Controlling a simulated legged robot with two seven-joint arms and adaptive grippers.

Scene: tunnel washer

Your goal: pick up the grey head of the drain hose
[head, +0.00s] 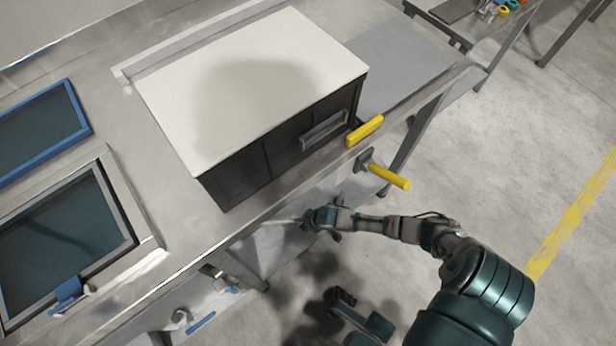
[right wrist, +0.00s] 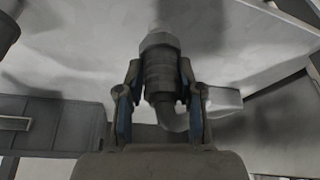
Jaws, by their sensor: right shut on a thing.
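The grey head of the drain hose (right wrist: 160,75) stands upright in the right wrist view, a ribbed fitting with a wider collar on top and a curved elbow below. My right gripper (right wrist: 161,98) has its blue-padded fingers on both sides of the fitting and is shut on it. In the head view my right gripper (head: 312,220) is small, under the front edge of the steel bench, and the hose head cannot be made out there. My left gripper (head: 342,297) appears low in the head view, over the floor and away from the bench; its finger opening is unclear.
The steel bench (head: 150,225) carries a dark box with a white top (head: 250,85). Yellow handles (head: 388,176) stick out at its front edge, close above my right arm. A bench leg (head: 247,270) stands left of my right gripper. The floor (head: 520,150) on the right is clear.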

